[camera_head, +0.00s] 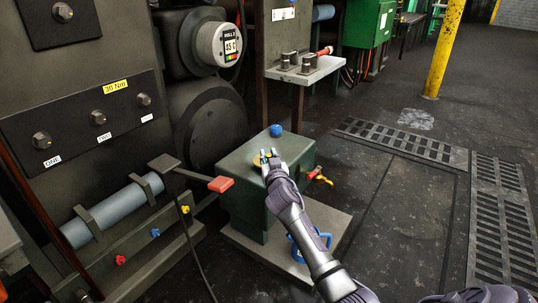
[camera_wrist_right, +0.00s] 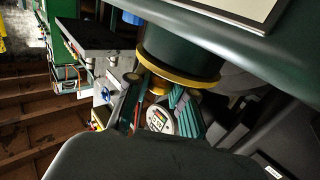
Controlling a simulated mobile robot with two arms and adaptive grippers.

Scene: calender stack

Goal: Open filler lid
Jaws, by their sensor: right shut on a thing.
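The filler lid (camera_head: 259,160) shows as a small yellow piece on top of the green tank (camera_head: 242,196), mostly hidden by my right gripper. My right gripper (camera_head: 268,155) comes in from the lower right and is shut on the lid at the tank's top. In the right wrist view a dark round body with a yellow rim (camera_wrist_right: 180,70) is close to the camera. I cannot tell from it how far the lid is raised. My left gripper is not in view.
A blue knob (camera_head: 276,131) stands on the tank behind my gripper. A red-ended lever (camera_head: 220,184) is left of the tank, and a red and yellow valve (camera_head: 319,176) sticks out at its right. A small shelf (camera_head: 306,71) is behind. The floor at right is clear.

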